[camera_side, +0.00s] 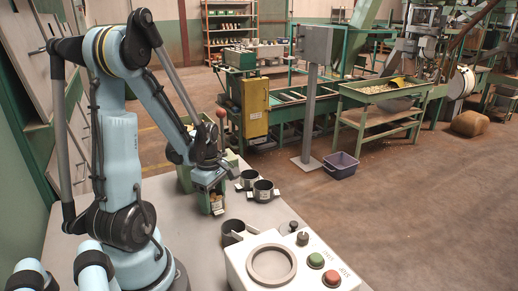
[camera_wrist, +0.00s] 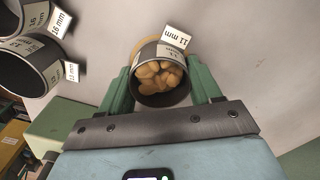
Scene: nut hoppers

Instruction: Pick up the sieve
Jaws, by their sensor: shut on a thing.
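The sieve is a short dark cup with a metallic rim and a white tag reading 11 mm; in the wrist view (camera_wrist: 146,55) it sits between my green fingers, with several tan nuts (camera_wrist: 160,76) showing inside. My gripper (camera_wrist: 162,88) is shut on this cup, one finger on each side. In the side view my gripper (camera_side: 212,196) points down at the far part of the pale table, and the held cup is mostly hidden by the fingers. I cannot tell whether the cup touches the table.
Two more dark tagged cups (camera_side: 247,180) (camera_side: 264,191) stand right of my gripper; they show top left in the wrist view (camera_wrist: 28,65). Another cup (camera_side: 232,230) stands by the white control box (camera_side: 290,262) with red and green buttons. A green box (camera_side: 186,180) is behind my gripper.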

